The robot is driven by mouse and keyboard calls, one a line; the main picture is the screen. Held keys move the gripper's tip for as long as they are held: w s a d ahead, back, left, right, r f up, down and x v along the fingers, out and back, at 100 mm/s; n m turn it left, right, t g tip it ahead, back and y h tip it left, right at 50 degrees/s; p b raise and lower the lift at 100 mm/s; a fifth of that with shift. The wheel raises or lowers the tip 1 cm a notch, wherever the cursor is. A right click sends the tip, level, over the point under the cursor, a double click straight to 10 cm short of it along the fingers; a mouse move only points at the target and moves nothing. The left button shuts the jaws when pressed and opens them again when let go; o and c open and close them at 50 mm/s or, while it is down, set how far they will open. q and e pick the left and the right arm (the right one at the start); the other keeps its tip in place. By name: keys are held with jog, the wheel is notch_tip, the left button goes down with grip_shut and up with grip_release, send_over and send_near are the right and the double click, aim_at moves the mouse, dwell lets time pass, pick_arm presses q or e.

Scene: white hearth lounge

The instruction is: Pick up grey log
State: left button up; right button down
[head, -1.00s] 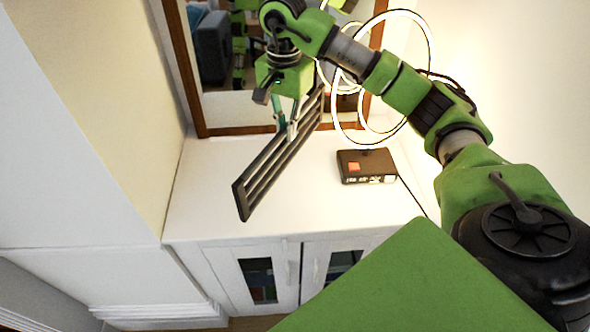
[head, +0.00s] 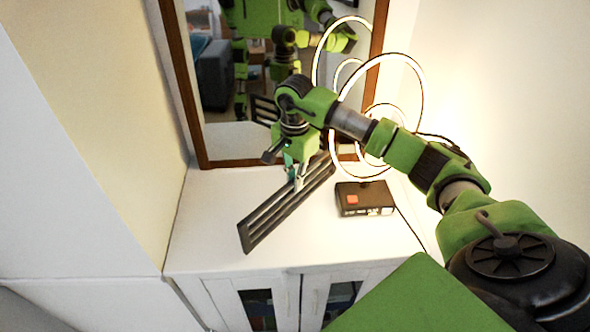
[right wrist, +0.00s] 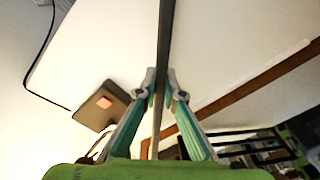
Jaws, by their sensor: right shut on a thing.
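A long, flat, dark grey slatted piece (head: 262,222) is the only thing in my grip; no rounded log shows. My right gripper (head: 298,184) is shut on it near its middle. The piece slants from lower left to upper right over the white cabinet top, and I cannot tell whether it touches. In the right wrist view my gripper (right wrist: 162,90) pinches the piece (right wrist: 165,45), which shows edge-on as a thin dark strip between the fingertips. My left gripper is outside the view, apart from possible mirror reflections.
The white cabinet top (head: 200,235) has free room at left and front. A black box (head: 364,200) with a red patch lies right of the piece. A glowing ring lamp (head: 422,85) stands behind the box. A wood-framed mirror (head: 180,85) stands at the back.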

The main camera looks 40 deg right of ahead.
jog(key=shift+w+d+f, duration=0.1)
jog(key=shift+f, duration=0.35)
jog(key=shift+f, duration=0.1)
jog(key=c, duration=2.4)
grip_release()
jog(key=shift+f, duration=0.15)
jog(key=shift+o, duration=1.2)
